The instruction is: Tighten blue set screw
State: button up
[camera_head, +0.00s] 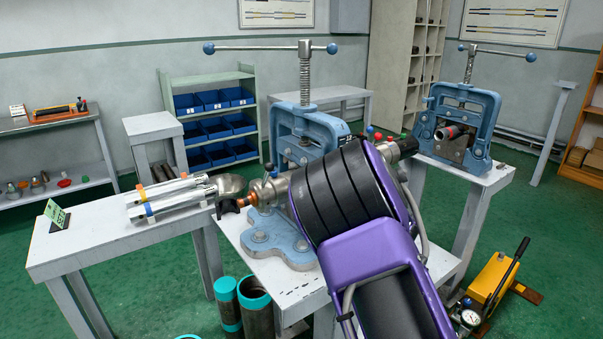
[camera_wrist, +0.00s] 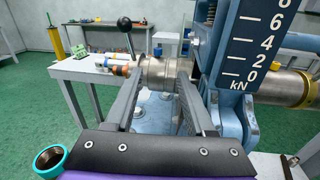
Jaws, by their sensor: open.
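In the wrist view my gripper (camera_wrist: 161,82) is open, its two dark fingers on either side of a silver metal collar (camera_wrist: 156,76). A small blue set screw (camera_wrist: 157,52) stands on top of the collar, between and beyond the fingertips. I cannot tell whether the fingers touch the collar. In the head view the blue set screw (camera_head: 274,174) and silver fitting (camera_head: 268,189) show left of my purple arm, in front of the near blue vise (camera_head: 285,120). My fingers are hidden there. The fitting ends in a copper-coloured tip (camera_head: 240,202).
A black ball-ended lever (camera_wrist: 125,25) stands to the left. A side table (camera_head: 90,235) holds silver tubes (camera_head: 170,197). A second vise (camera_head: 480,110) stands at right.

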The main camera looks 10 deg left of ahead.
aim_at(276, 172)
jog(key=shift+n, duration=0.3)
jog(key=x, duration=1.7)
jog(key=shift+s+a+f, duration=0.15)
jog(key=shift+a+f, duration=0.05)
grip_shut()
